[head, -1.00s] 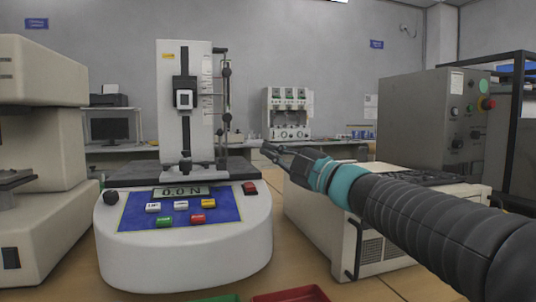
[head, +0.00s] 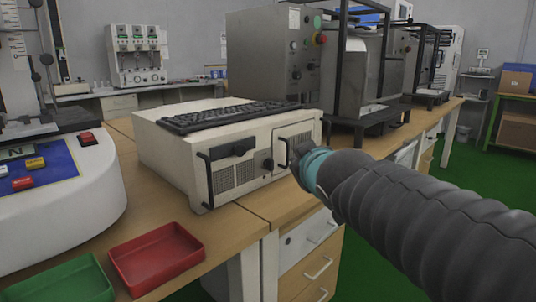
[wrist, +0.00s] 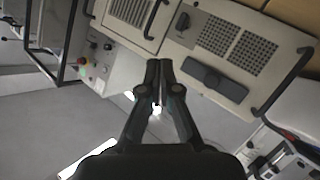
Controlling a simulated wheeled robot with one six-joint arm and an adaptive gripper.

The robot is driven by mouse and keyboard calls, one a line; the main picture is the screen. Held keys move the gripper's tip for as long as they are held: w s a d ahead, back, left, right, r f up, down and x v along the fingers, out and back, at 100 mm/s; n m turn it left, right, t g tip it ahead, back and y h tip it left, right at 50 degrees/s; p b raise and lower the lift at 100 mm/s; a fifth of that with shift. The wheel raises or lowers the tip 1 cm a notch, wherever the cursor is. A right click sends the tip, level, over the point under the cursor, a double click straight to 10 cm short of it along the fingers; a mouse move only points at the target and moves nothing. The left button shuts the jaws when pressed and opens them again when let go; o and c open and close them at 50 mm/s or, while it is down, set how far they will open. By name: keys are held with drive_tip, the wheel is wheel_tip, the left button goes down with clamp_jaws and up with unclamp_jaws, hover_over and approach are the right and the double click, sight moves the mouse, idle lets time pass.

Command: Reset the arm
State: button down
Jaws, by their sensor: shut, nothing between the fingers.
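My arm reaches in from the right of the head view, in a grey ribbed sleeve with a teal band. My gripper (head: 297,150) is at its end, in front of the right part of the beige computer case (head: 170,155); its fingers are mostly hidden by the arm there. In the wrist view my gripper (wrist: 160,64) shows its two dark fingers together, shut with nothing between them. The case's front with vents and handles (wrist: 230,50) fills the upper part of that view. I cannot tell the exact gap between fingertips and case.
A black keyboard (head: 230,115) lies on the case. A red tray (head: 156,258) and a green tray (head: 62,282) are at the bench's front left. A white test machine (head: 60,190) stands left. A grey cabinet (head: 265,60) and black frames stand behind. Green floor (head: 465,215) is open at right.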

drive_tip(key=s+d+f+m+g+h, duration=0.1)
drive_tip(key=s+d+f+m+g, duration=0.2)
drive_tip(key=s+f, duration=0.7)
drive_tip(key=s+d+f+m+g+h, duration=0.1)
drive_tip(key=s+d+f+m+g, duration=0.3)
drive_tip(key=s+f, duration=0.7)
drive_tip(key=shift+s+d+f+g, duration=0.25)
drive_tip(key=shift+s+d+g, duration=0.75)
drive_tip(key=shift+s+d, duration=0.15)
